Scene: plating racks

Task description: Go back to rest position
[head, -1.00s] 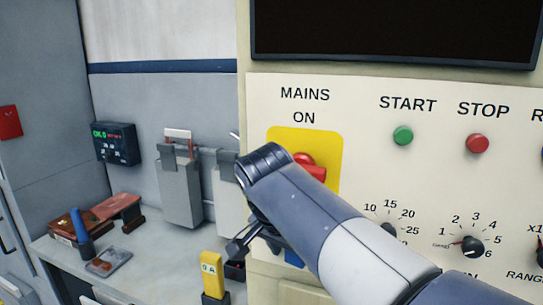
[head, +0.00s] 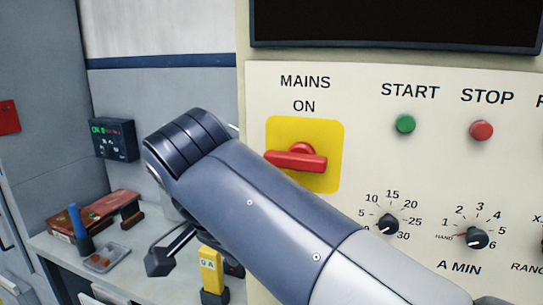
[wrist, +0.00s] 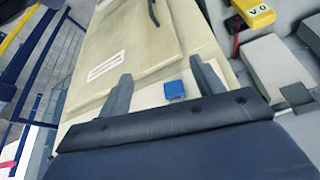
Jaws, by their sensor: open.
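My gripper (wrist: 160,85) shows in the wrist view with its two grey fingers apart and nothing between them held. Beyond the fingers are a cream cabinet front and a small blue block (wrist: 174,90). In the head view my arm reaches up from the lower right, and its bent wrist part covers the middle left. A dark finger of my gripper (head: 160,262) hangs below it, over the bench area. The rest of the gripper is hidden behind the arm. The gripper is apart from the red mains switch (head: 297,157), whose handle lies nearly level on a yellow plate.
The cream control panel (head: 370,80) with a green start button (head: 405,124), red stop button (head: 481,130) and dials fills the right. A grey bench (head: 135,255) at left holds a yellow tag block (head: 210,268), a blue-handled tool (head: 78,225) and brown boxes.

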